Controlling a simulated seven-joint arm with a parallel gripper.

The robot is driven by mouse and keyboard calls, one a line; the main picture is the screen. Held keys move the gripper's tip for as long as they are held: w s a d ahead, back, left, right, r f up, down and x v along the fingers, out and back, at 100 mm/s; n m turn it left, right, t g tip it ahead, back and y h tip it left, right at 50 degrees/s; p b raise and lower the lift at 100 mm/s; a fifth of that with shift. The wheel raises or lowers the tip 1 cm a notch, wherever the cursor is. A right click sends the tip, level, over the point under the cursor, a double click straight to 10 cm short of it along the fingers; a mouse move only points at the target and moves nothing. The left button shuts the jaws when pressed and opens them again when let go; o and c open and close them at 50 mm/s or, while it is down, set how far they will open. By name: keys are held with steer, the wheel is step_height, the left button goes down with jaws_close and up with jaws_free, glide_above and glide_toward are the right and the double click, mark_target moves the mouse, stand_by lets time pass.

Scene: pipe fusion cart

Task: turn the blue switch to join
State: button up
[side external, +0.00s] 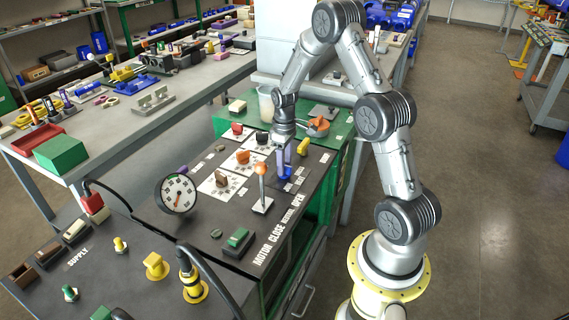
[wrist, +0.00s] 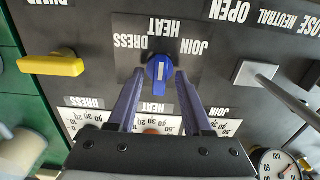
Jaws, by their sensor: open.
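The blue switch (wrist: 160,71) is a round knob with a white mark, on a dark panel plate lettered DRESS, HEAT and JOIN, upside down in the wrist view. The white mark lies nearly upright in the picture, in line with HEAT. My gripper (wrist: 160,78) is open, with one finger on each side of the knob and a small gap showing at each side. In the side external view, my gripper (side external: 283,163) points down at the blue switch (side external: 286,177), which the fingers partly hide.
A yellow handle (wrist: 52,66) is left of the switch in the wrist view, and a grey lever (wrist: 254,73) is to its right. In the side view, an orange-topped lever (side external: 262,186) stands close by. White dial plates with orange, brown and red knobs lie beside my fingers.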

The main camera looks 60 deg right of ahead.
steer(key=shift+f, duration=0.1)
jaws_close()
stand_by(0.6)
steer(key=m, duration=0.4)
steer(key=shift+m, duration=0.4)
steer(key=m, duration=0.5)
stand_by(0.4)
jaws_free()
